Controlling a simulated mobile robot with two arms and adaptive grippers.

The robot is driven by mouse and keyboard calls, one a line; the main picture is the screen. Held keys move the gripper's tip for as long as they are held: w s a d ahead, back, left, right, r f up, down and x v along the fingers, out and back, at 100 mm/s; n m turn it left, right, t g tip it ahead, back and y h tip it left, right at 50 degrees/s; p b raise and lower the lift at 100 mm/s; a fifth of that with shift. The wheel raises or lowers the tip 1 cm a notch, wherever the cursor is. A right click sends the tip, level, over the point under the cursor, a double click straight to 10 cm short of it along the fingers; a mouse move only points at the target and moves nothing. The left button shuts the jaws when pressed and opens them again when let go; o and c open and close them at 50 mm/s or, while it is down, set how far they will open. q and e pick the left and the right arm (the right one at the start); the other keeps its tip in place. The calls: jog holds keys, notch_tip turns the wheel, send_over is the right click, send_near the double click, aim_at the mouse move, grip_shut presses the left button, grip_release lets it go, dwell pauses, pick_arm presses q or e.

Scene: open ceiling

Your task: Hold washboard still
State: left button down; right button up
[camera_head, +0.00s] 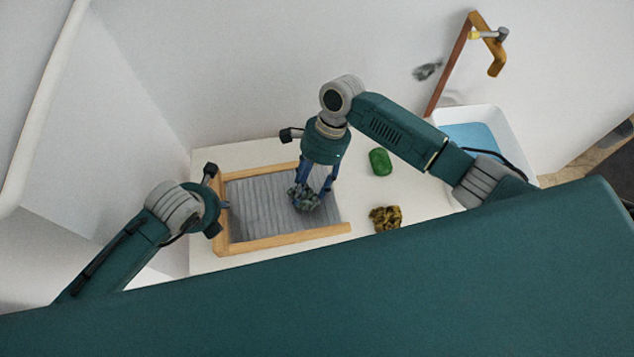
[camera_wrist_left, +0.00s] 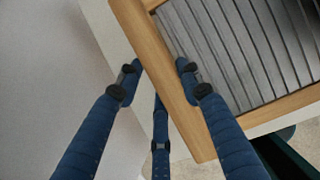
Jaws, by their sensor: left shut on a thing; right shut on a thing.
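The washboard (camera_head: 290,240) is a grey ribbed panel in a light wooden frame, lying on a white counter. It also shows in the left wrist view (camera_wrist_left: 235,50). My left gripper (camera_wrist_left: 160,80) is shut on the washboard's left frame rail, with fingers on both sides of it. In the head view its fingers are mostly hidden by the wrist. My right gripper (camera_head: 312,188) points down over the right part of the ribbed panel. It is shut on a crumpled grey-blue cloth (camera_head: 303,201), which appears to touch the ribs.
A green block like soap (camera_head: 380,162) and a crumpled brown-yellow cloth (camera_head: 385,218) lie on the counter (camera_head: 350,190) right of the washboard. A white basin with blue water (camera_head: 470,136) is farther right, below an orange-brown tap (camera_head: 482,45). Walls stand behind and at left.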

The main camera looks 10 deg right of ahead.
jog(key=shift+a, duration=0.8)
jog(key=shift+s+d, duration=0.15)
jog(key=shift+d, duration=3.45)
jog(key=shift+a, duration=3.5)
jog(key=shift+d, duration=3.35)
jog(key=shift+a+r, duration=0.1)
jog(key=shift+a, duration=3)
jog(key=shift+d, duration=3.15)
jog(key=shift+r, duration=3.8)
